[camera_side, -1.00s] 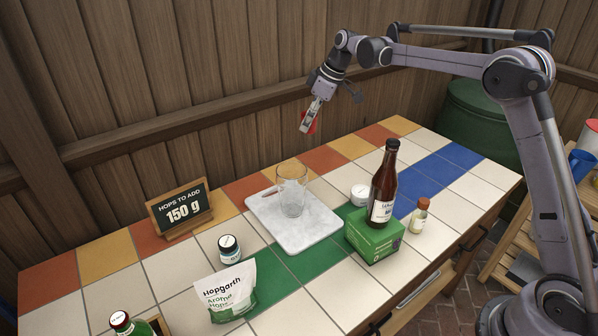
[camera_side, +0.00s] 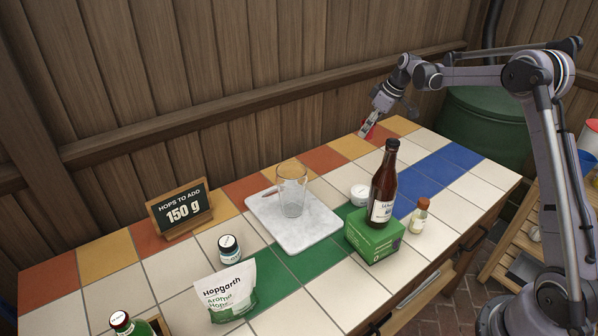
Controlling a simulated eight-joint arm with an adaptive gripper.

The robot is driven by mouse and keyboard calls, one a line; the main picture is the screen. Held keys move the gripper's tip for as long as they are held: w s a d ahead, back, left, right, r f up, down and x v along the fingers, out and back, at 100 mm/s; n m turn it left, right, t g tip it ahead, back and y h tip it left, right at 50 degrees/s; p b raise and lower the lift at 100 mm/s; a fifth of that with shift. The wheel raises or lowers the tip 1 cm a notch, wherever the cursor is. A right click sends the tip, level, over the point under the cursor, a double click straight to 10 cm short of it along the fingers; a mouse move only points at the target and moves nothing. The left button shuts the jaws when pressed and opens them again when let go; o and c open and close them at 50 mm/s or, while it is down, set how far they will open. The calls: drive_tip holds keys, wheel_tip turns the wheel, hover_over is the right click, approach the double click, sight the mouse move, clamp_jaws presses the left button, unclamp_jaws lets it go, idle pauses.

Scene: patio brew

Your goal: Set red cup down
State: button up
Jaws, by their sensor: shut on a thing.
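The red cup (camera_side: 370,129) is small in the side view and mostly hidden by my gripper (camera_side: 367,130). My gripper is shut on it, pointing down and to the left, near the back edge of the tiled table (camera_side: 455,187), close to the orange and yellow tiles. I cannot tell whether the cup touches the tiles or hangs a little above them.
A brown bottle (camera_side: 383,185) stands on a green box (camera_side: 374,238) in front. A clear glass (camera_side: 292,190) stands on a marble board (camera_side: 310,235). A white-lidded jar (camera_side: 360,194) and small bottle (camera_side: 420,216) are nearby. The blue tiles at right are clear.

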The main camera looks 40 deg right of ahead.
drive_tip(key=w+a+f, duration=0.2)
drive_tip(key=a+f, duration=0.1)
drive_tip(key=f, duration=0.1)
drive_tip(key=w+a+f, duration=0.2)
drive_tip(key=w+f, duration=0.1)
drive_tip(key=w+a+f, duration=0.3)
drive_tip(key=f, duration=0.1)
drive_tip(key=shift+a+f, duration=0.3)
drive_tip(key=shift+f, duration=2.05)
drive_tip(key=shift+f, duration=0.15)
drive_tip(key=o, duration=0.8)
drive_tip(key=shift+o, duration=0.2)
drive_tip(key=v, duration=1.2)
drive_tip(key=shift+r, duration=0.2)
